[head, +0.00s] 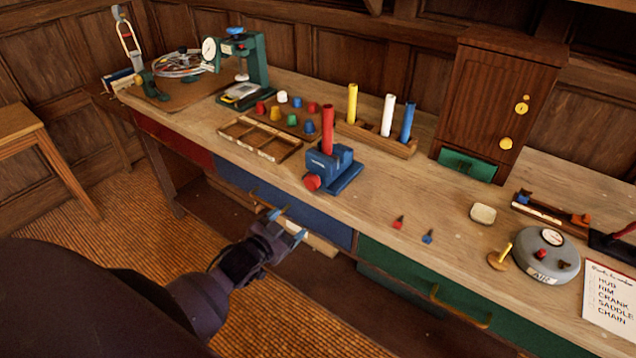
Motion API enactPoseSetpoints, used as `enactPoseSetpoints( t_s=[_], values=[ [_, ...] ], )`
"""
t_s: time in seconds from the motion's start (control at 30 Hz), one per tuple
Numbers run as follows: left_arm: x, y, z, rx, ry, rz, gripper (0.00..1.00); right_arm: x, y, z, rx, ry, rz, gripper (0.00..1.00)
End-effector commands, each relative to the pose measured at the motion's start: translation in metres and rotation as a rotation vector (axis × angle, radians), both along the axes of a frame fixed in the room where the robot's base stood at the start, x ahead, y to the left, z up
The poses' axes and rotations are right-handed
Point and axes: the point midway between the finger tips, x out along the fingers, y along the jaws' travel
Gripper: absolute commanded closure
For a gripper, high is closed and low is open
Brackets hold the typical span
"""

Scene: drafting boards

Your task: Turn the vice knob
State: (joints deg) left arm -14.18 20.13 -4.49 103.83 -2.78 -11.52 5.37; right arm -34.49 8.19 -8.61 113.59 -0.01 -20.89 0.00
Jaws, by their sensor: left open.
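The blue vice (344,172) stands near the front edge of the workbench, in the middle of the head view. Its red knob (312,182) faces the front left. A red cylinder (327,128) stands upright at the vice; whether the jaws grip it I cannot tell. My left gripper (286,225) is open and empty, with blue fingertips. It is in front of the blue drawer, below and left of the knob and apart from it. My right gripper is not in view.
The blue drawer (318,228) and green drawer (400,266) are under the bench (380,205). A compartment tray (262,137) lies left of the vice. A rack (376,140) with yellow, white and blue cylinders stands behind it. Small red and blue pieces lie to its right.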

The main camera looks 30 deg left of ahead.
Motion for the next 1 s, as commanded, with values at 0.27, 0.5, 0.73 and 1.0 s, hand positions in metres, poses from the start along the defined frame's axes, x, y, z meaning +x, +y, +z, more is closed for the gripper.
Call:
enactPoseSetpoints(
  t_s=[0.27,0.5,0.73,1.0],
  values=[
    [0.032,0.041,0.017,-0.060,-0.168,-0.033,0.25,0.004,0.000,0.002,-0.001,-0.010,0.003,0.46],
    [0.033,0.037,0.023,-0.145,-0.220,-0.059,0.25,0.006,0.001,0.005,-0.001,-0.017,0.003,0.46],
    [0.057,0.034,0.024,-0.147,-0.219,-0.058,0.25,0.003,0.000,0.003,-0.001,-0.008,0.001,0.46],
    [0.101,0.031,0.023,-0.147,-0.217,-0.057,0.25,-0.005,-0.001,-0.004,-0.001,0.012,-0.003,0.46]
  ],
)
